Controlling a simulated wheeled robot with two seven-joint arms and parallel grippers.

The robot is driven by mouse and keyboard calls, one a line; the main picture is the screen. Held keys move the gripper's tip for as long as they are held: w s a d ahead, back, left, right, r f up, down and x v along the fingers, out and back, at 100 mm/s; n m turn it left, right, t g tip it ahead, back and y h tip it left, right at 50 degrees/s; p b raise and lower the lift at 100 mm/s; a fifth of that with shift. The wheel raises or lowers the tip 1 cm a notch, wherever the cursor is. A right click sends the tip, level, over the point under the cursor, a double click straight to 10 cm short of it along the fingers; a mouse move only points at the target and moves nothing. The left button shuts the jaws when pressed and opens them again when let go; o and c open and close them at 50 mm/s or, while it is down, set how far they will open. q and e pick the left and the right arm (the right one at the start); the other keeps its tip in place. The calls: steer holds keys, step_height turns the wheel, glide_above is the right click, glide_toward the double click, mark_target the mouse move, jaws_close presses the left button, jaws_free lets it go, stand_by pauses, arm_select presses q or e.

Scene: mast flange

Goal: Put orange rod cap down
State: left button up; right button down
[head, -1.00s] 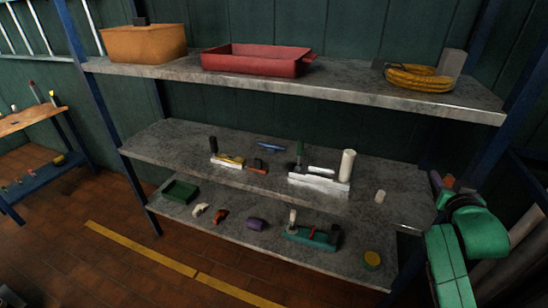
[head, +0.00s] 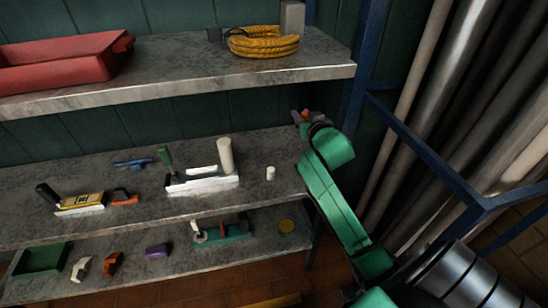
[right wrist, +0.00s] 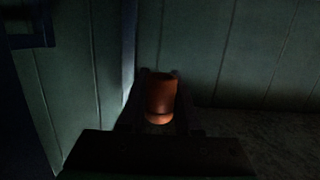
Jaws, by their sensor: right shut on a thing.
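The orange rod cap (right wrist: 160,95) is held upright between the fingers of my right gripper in the right wrist view. In the head view, my right gripper (head: 302,118) is at the right end of the middle shelf (head: 262,203), towards the back, with a small orange patch of the cap (head: 305,112) showing. The gripper is mostly hidden behind my green wrist. The wrist view is dark, and the cap appears above the level of the grey surface, against the green wall. My left gripper is out of view.
A small pale cylinder (head: 270,173) stands near the shelf's right part. A white block with a tall cream cylinder (head: 225,156) stands left of it. A blue post (head: 358,70) rises at the right end. The upper shelf (head: 200,82) overhangs. Bare shelf lies behind the pale cylinder.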

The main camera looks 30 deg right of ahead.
mark_target(297, 167)
step_height(297, 167, down, 19)
steer(key=b, duration=0.4)
steer(key=shift+w+f, duration=0.15)
steer(key=shift+f, duration=0.1)
steer(key=c, duration=0.6)
jaws_free()
